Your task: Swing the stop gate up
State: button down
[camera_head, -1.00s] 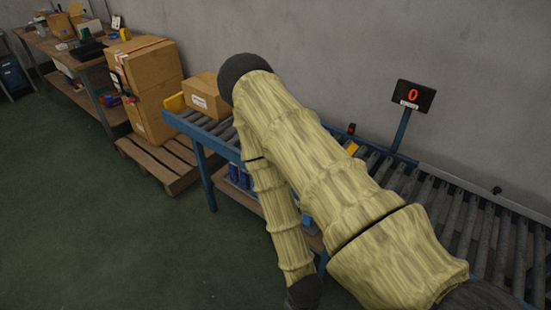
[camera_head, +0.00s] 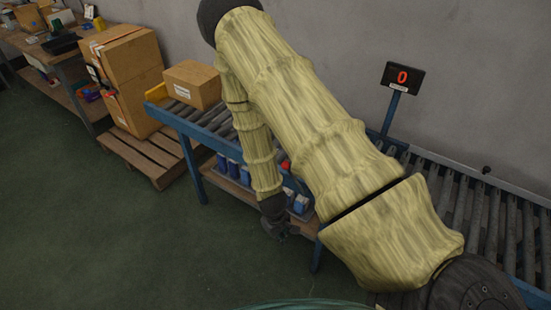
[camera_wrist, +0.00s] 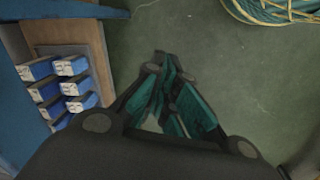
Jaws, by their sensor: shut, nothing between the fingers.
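The roller conveyor (camera_head: 209,122) runs along the wall, with a yellow plate (camera_head: 156,93) standing at its far left end. I cannot tell whether this plate is the stop gate. My arm covers the middle of the conveyor in the head view. My gripper (camera_head: 281,233) hangs low in front of the conveyor, below its rollers. In the wrist view my gripper (camera_wrist: 172,82) is shut and empty, pointing down over the green floor.
A cardboard box (camera_head: 193,84) sits on the conveyor's left end. Blue-and-white packs (camera_wrist: 60,82) stand on the lower shelf beside my gripper. A coiled hose (camera_wrist: 278,10) lies on the floor. A counter display (camera_head: 402,77) reads 0. Stacked boxes (camera_head: 124,55) stand on a pallet (camera_head: 146,158).

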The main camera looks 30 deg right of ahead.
jog(key=w+d+r, duration=0.3)
jog(key=w+r, duration=0.4)
jog(key=w, duration=0.1)
jog(key=w+d+r+n, duration=0.1)
jog(key=w+d+r, duration=0.3)
jog(key=w+r, duration=0.3)
jog(key=w+d+r+n, duration=0.1)
jog(key=w+d+r, duration=0.3)
jog(key=w+r, duration=0.3)
jog(key=w, duration=0.3)
jog(key=shift+w+d+r, duration=0.25)
jog(key=shift+w, duration=0.15)
jog(key=s+d+f+p, duration=0.1)
jog(key=s+f+p, duration=0.3)
jog(key=f, duration=0.4)
jog(key=shift+d+f+p, duration=0.25)
jog(key=shift+d+p, duration=0.05)
jog(key=shift+p, duration=0.3)
jog(key=shift+s, duration=0.1)
jog(key=shift+r+y, duration=0.15)
jog(key=shift+y, duration=0.15)
